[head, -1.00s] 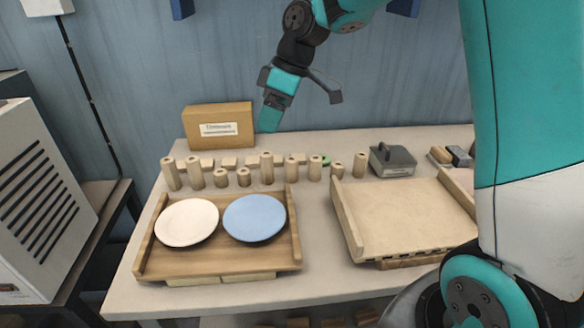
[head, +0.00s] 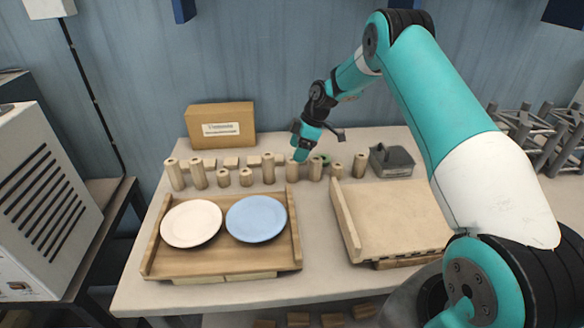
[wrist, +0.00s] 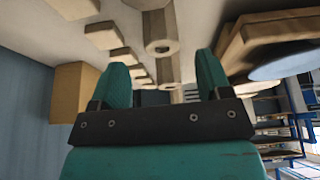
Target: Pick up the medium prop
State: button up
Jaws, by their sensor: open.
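Several light wooden cylinders of different heights stand in a row on the table. They include tall ones at the left (head: 174,174), short ones (head: 224,178), a tall one near the middle (head: 268,168) and mid-height ones (head: 316,169) at the right. I cannot tell for sure which is the medium prop. My gripper (head: 301,154) is low over the right half of the row, pointing down, and partly hides the cylinders there. In the wrist view, my gripper (wrist: 161,61) has its fingers apart with nothing held. A cylinder with a hole in its end (wrist: 162,47) shows beyond the fingertips.
A wooden tray (head: 155,250) holds a white plate (head: 191,223) and a blue plate (head: 256,219) in front of the row. A second wooden stand (head: 395,215) is at the right. A cardboard box (head: 220,118) and a grey block (head: 391,160) stand behind and beside the row.

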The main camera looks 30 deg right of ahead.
aim_at(290, 165)
jog(key=shift+p+x, duration=1.25)
jog(key=shift+x, duration=2.1)
jog(key=shift+a, duration=0.1)
jog(key=c, duration=1.1)
